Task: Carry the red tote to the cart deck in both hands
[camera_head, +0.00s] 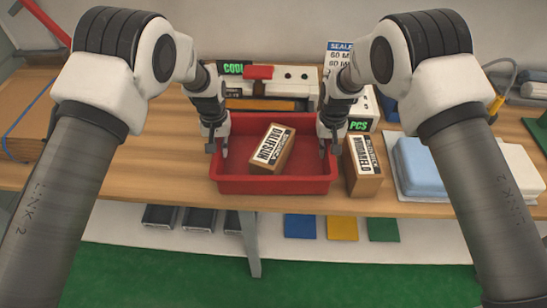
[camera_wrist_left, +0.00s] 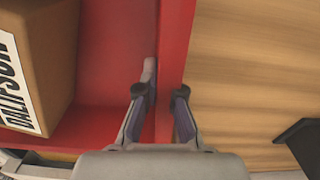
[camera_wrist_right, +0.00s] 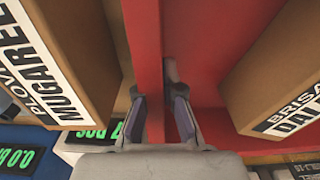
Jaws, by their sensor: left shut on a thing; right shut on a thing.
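The red tote (camera_head: 275,186) is an open tray on the wooden table, near its front edge. A cardboard box (camera_head: 271,150) with a white label lies inside it, turned at an angle. My left gripper (camera_head: 217,147) is shut on the tote's left wall; the left wrist view shows its fingers either side of the red rim (camera_wrist_left: 172,70). My right gripper (camera_head: 329,147) is shut on the tote's right wall, and the right wrist view shows the rim (camera_wrist_right: 148,50) between its fingers. I cannot make out a cart deck.
A second labelled box (camera_head: 363,166) stands close beside the tote's right wall. Further right are a blue block (camera_head: 419,165) and a white one. Devices with green displays (camera_head: 234,68) stand behind the tote. Bare table (camera_head: 150,170) lies to the left.

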